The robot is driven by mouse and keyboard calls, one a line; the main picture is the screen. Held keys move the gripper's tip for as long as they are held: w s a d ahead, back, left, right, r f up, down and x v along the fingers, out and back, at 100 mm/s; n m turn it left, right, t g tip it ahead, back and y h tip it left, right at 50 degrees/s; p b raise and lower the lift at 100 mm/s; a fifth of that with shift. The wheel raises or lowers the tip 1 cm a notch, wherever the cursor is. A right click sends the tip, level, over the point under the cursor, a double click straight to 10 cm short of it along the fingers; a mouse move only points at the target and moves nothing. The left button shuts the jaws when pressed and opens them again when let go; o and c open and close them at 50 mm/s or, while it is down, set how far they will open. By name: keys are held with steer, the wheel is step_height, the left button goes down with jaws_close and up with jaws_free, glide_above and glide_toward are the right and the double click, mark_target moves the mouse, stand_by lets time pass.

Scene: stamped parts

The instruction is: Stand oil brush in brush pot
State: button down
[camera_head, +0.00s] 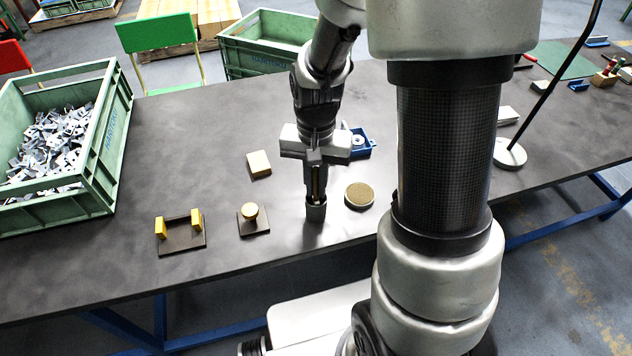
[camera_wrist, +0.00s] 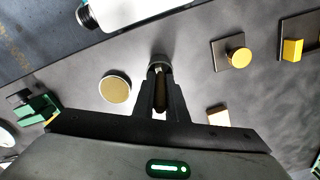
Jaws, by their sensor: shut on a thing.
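The brush pot (camera_head: 316,212) is a small grey metal cylinder standing upright near the front edge of the table. It also shows just past my fingertips in the wrist view (camera_wrist: 158,58). My gripper (camera_head: 316,186) points down right over the pot and is shut on the oil brush (camera_wrist: 160,94). Only a thin brown handle of the brush shows between the fingers. The brush's lower end is hidden by the fingers and the pot's wall. I cannot tell how deep it reaches into the pot or whether it touches the bottom.
A round tin (camera_head: 359,195) with a tan top stands close right of the pot. A yellow knob on a dark plate (camera_head: 252,219) and a dark bracket with yellow blocks (camera_head: 181,236) lie left. A tan block (camera_head: 259,164) and blue tray (camera_head: 359,147) lie behind. A green crate (camera_head: 108,140) stands far left.

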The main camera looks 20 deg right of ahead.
steer(key=c, duration=1.7)
jaws_free()
step_height(320, 180, up, 17)
steer(key=p, duration=0.3)
steer(key=shift+r, duration=0.15)
steer(key=s+r+n+t+p, duration=0.1)
steer(key=s+r+t+p, duration=0.1)
steer(key=s+r+p, duration=0.2)
steer(key=s+r+n+t+p, duration=0.1)
steer(key=s+r+n+p, duration=0.1)
steer(key=r, duration=0.7)
steer(key=s+r+n+t+p, duration=0.2)
steer(key=s+r+p, duration=0.3)
steer(key=r, duration=0.1)
steer(key=shift+s+r+t+p, duration=0.3)
steer(key=shift+s+r+p, duration=0.05)
steer(key=shift+p, duration=0.05)
